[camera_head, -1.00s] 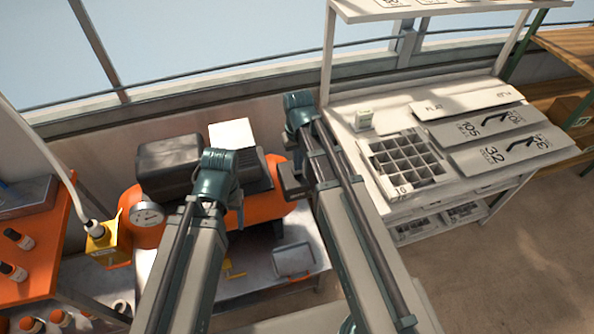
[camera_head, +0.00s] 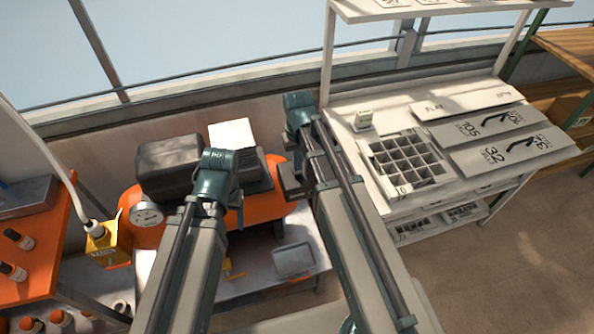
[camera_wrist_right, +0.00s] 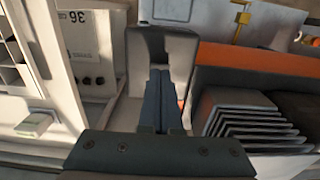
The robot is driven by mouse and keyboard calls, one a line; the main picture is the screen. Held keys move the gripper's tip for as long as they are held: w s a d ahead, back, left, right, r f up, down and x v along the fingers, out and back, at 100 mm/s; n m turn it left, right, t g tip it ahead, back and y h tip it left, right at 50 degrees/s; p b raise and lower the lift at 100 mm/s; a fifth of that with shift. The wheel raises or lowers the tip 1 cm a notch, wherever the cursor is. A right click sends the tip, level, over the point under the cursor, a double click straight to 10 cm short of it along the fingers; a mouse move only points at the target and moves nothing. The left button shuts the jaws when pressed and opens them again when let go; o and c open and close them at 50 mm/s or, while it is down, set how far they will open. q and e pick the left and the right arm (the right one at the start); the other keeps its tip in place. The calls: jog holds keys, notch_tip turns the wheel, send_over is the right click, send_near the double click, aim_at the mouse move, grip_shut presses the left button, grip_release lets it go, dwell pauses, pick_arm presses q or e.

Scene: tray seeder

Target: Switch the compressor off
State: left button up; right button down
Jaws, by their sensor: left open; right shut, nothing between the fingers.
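The compressor has an orange tank (camera_head: 265,212), a black motor cover (camera_head: 168,163), grey fins and a round gauge (camera_head: 147,213) at its left end. In the right wrist view its tank (camera_wrist_right: 235,62) and fins (camera_wrist_right: 255,122) lie right of my fingers. My left gripper (camera_head: 238,212) is open in front of the tank, largely hidden by its own wrist. I cannot make out the switch or whether anything touches.
An orange rack (camera_head: 45,235) with small bottles and a yellow box (camera_head: 103,246) stand at the left. A white bench (camera_head: 350,140) with a compartment tray (camera_head: 372,165) and labelled plates stands at the right. A grey lidded tray (camera_head: 293,262) lies below the tank. Floor is clear at lower right.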

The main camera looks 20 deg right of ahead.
pick_arm(q)
jog(key=shift+f+b, duration=1)
pick_arm(e)
jog(key=shift+f, duration=1)
pick_arm(q)
jog(key=shift+r, duration=0.15)
pick_arm(e)
jog(key=shift+r, duration=0.1)
notch_tip(320, 180, up, 7)
jog(key=p, duration=0.7)
pick_arm(q)
notch_tip(320, 180, up, 7)
jog(key=shift+f, duration=0.25)
pick_arm(e)
jog(key=s+a+n+h, duration=0.1)
jog(key=s+a+n, duration=0.2)
jog(key=s+a, duration=0.7)
jog(key=s, duration=0.4)
jog(key=shift+s+a, duration=0.15)
jog(key=shift+a, duration=0.1)
pick_arm(q)
jog(key=shift+c, duration=0.3)
